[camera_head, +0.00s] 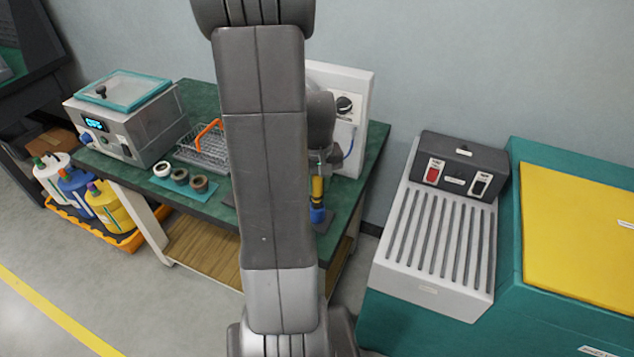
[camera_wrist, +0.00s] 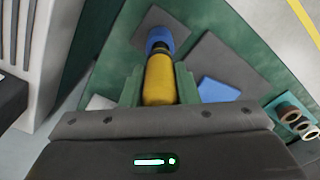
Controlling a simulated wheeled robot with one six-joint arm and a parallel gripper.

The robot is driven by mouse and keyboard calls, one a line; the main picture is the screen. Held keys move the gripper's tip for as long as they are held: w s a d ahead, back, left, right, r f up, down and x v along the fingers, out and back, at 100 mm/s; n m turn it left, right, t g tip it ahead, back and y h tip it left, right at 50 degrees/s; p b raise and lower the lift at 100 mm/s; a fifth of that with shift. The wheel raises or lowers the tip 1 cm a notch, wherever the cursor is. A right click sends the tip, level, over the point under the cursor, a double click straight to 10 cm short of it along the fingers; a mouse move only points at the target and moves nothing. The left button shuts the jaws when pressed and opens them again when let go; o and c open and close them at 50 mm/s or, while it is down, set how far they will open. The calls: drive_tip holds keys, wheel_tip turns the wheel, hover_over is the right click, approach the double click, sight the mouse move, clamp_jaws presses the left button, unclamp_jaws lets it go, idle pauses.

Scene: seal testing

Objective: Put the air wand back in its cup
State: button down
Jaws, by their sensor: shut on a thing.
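The air wand has a yellow body (camera_wrist: 159,80) with a dark band at its far end. My gripper (camera_wrist: 158,88) is shut on the yellow body, one finger on each side. The blue cup (camera_wrist: 163,36) lies straight beyond the wand on a dark pad. The wand's dark end overlaps the cup's mouth; how deep it sits I cannot tell. In the head view the yellow wand (camera_head: 317,188) is roughly upright above the blue cup (camera_head: 317,214), near the bench's right front edge. My arm covers much of the bench there and the gripper's fingers are hard to make out.
The green bench (camera_head: 353,198) also bears a white panel with a dial (camera_head: 352,82), a wire basket (camera_head: 205,147), several rings on a teal mat (camera_head: 179,192) and a water bath (camera_head: 128,117). A grey slotted unit (camera_head: 435,245) stands to the right.

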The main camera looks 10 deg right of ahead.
drive_tip(key=shift+f+b, duration=0.45)
drive_tip(key=shift+f, duration=0.1)
idle(0.4)
drive_tip(key=c, duration=1)
unclamp_jaws()
drive_tip(key=shift+c, duration=0.2)
wheel_tip(320, 180, up, 11)
drive_tip(key=p, duration=0.8)
drive_tip(key=shift+f, duration=0.15)
drive_tip(key=shift+f, duration=0.2)
wheel_tip(320, 180, down, 10)
drive_tip(key=b, duration=0.7)
drive_tip(key=shift+b, duration=0.4)
